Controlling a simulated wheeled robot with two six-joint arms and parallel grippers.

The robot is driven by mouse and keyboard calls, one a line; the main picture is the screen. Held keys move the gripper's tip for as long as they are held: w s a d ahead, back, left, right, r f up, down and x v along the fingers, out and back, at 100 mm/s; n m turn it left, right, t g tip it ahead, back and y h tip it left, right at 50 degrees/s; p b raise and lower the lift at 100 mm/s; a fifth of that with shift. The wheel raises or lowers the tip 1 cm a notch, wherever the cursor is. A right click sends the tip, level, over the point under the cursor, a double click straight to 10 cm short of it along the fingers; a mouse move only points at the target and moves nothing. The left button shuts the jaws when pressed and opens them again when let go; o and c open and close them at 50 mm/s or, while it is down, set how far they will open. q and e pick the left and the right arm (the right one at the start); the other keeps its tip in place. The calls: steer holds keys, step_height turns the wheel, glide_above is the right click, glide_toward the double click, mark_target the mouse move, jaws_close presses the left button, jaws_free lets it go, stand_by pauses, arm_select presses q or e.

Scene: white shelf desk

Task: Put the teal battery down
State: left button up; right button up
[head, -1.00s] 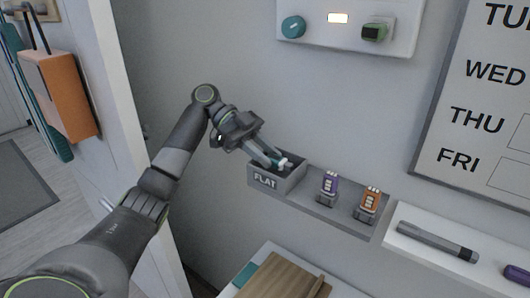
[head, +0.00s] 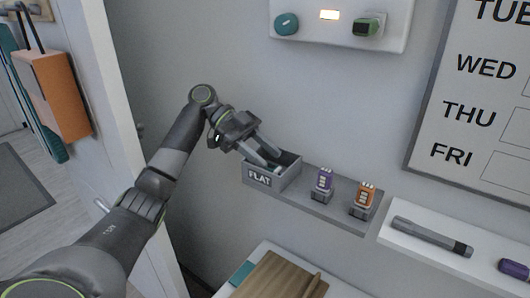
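The grey bin marked FLAT (head: 259,180) sits at the left end of the wall shelf. My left gripper (head: 272,158) is over this bin, its fingertips at the opening and apart. A small teal and pale bit of the teal battery (head: 275,168) shows inside the bin, below the fingertips. Most of the battery is hidden by the bin's front wall and the fingers. My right gripper is out of the head view.
A purple battery (head: 323,181) and an orange battery (head: 364,196) stand in holders on the grey shelf (head: 342,210) right of the bin. A flashlight (head: 431,237) lies on a white shelf further right. A wooden board (head: 272,279) is below.

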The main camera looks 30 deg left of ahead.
arm_select(q)
steer(key=shift+s+a+f, duration=0.1)
steer(key=shift+a+f, duration=0.05)
steer(key=shift+f, duration=0.05)
steer(key=shift+r+p, duration=0.4)
steer(key=shift+p, duration=0.1)
steer(key=p+v, duration=0.3)
steer(key=v, duration=0.5)
steer(key=shift+p, duration=0.3)
steer(key=shift+f, duration=0.1)
